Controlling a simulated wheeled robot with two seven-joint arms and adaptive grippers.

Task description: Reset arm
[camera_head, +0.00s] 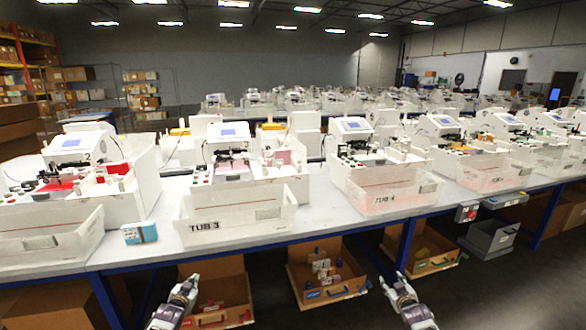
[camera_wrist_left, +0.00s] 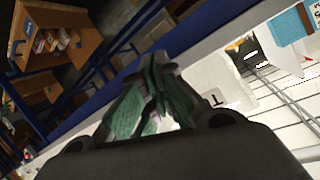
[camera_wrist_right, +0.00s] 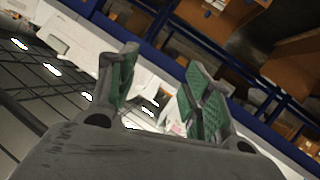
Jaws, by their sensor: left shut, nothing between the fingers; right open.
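My left gripper (camera_head: 186,287) is low in the head view, in front of the table's front edge and apart from everything. In the left wrist view its green-padded fingers (camera_wrist_left: 157,88) meet with nothing between them. My right gripper (camera_head: 397,284) is low at the right of centre in the head view, also in front of the table edge. In the right wrist view its green-padded fingers (camera_wrist_right: 160,95) stand apart, with nothing between them.
Open cardboard boxes (camera_head: 327,289) sit below the table. A grey bin (camera_head: 490,237) stands at the right.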

